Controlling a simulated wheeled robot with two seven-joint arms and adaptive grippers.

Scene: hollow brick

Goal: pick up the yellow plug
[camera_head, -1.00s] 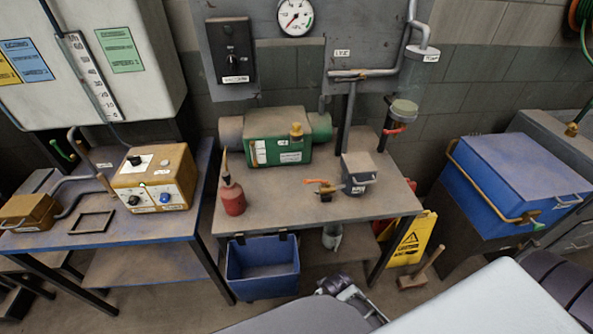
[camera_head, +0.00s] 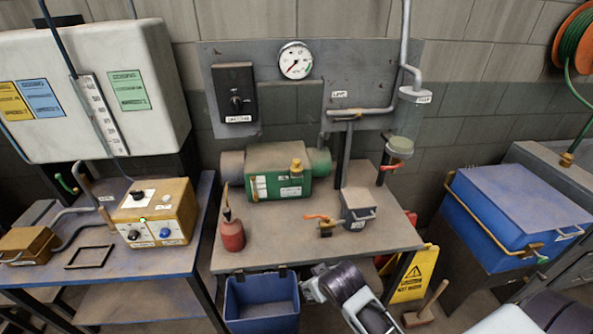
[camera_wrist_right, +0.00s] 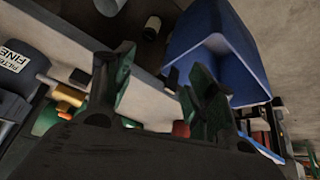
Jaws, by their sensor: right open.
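A small yellow plug (camera_head: 296,166) stands upright on top of the green cylinder-shaped unit (camera_head: 277,172) on the middle bench. In the head view, my right arm comes in from the bottom, and its end with the right gripper (camera_head: 312,285) is low at the bench's front edge, well apart from the plug. In the right wrist view, the right gripper (camera_wrist_right: 157,75) has its two dark fingers spread with nothing between them. A yellow piece (camera_wrist_right: 68,95) shows there beyond the fingers; I cannot tell whether it is the plug. My left gripper is not in view.
On the bench (camera_head: 280,232) are a red oil can (camera_head: 232,235), an orange-handled tap (camera_head: 323,219) and a grey filter box (camera_head: 358,208). A blue bin (camera_head: 262,305) hangs at its front. A glass bowl (camera_head: 400,147) hangs right of the wall panel.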

